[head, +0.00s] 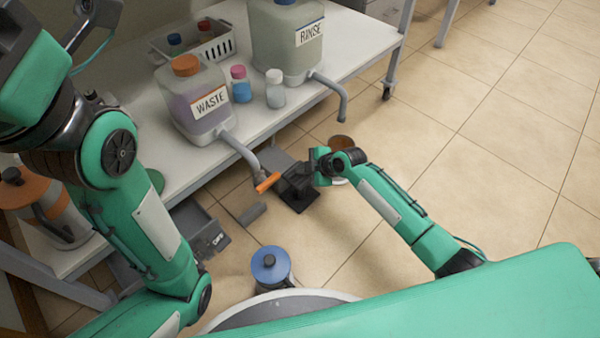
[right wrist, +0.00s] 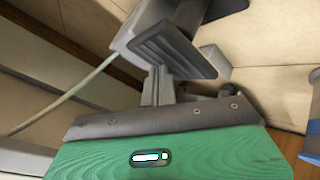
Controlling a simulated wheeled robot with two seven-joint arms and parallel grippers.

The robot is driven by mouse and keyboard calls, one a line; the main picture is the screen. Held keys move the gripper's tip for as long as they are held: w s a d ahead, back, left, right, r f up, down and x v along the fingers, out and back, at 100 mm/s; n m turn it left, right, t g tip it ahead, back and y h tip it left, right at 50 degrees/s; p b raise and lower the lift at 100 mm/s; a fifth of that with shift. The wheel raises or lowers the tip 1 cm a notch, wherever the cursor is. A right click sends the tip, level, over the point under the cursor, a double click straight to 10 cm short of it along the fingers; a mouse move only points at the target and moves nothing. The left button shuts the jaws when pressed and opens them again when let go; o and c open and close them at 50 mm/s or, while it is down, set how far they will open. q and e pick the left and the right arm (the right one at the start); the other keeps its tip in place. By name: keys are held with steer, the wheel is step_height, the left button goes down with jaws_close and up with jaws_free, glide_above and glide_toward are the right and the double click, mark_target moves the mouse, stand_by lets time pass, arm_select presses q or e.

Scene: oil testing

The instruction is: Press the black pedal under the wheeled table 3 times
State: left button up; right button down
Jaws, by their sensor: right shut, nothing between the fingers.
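The black pedal (head: 302,200) lies on the tiled floor beside the near edge of the white wheeled table (head: 190,167), and looks like a flat dark plate.
A WASTE jug (head: 190,100) and a RINSE jug (head: 288,45) stand on the table, with spouts over its edge. Small bottles and a white basket (head: 196,45) stand near them. A blue-lidded container (head: 271,266) is close to my base. Floor at the right is clear.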

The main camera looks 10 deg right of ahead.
steer(key=shift+f+b, duration=0.55)
steer(key=shift+f, duration=0.4)
stand_by(0.5)
steer(key=shift+r, duration=0.15)
steer(key=shift+r+p, duration=1.2)
steer(key=shift+p, duration=0.1)
steer(key=shift+r+p, duration=0.5)
steer(key=shift+r, duration=0.1)
step_height(320, 180, up, 5)
steer(key=p, duration=0.4)
